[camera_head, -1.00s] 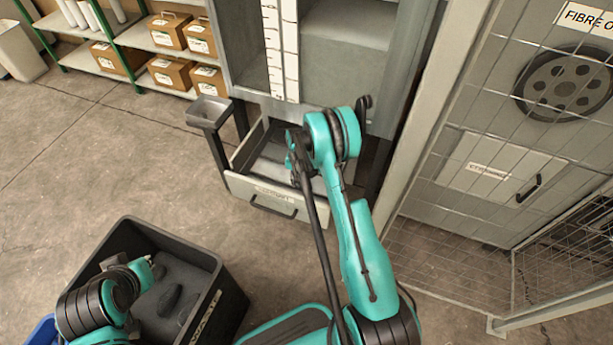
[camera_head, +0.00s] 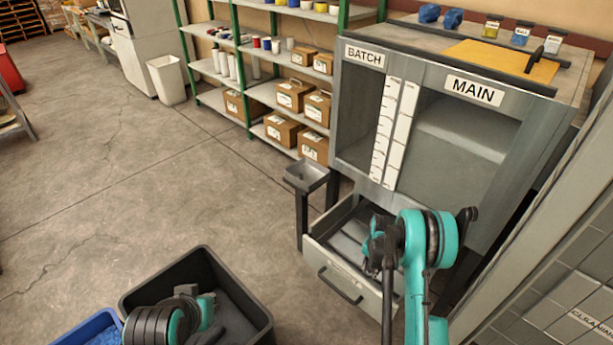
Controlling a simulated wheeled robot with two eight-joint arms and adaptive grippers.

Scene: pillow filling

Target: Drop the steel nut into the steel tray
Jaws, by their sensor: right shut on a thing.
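The steel tray (camera_head: 306,178) is a small grey open tray on a dark post, left of the open drawer. My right gripper (camera_head: 372,245) is over the open drawer (camera_head: 345,283), to the right of and below the tray in the picture. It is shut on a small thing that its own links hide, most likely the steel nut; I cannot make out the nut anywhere. My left gripper (camera_head: 205,302) is low over the dark bin at the bottom left. Its fingertips are not clear.
The grey cabinet (camera_head: 447,135) marked BATCH and MAIN stands behind the drawer. Shelves with boxes (camera_head: 292,95) stand behind the tray. The dark bin (camera_head: 262,320) and a blue bin (camera_head: 75,330) are at bottom left. The floor left of the tray is clear.

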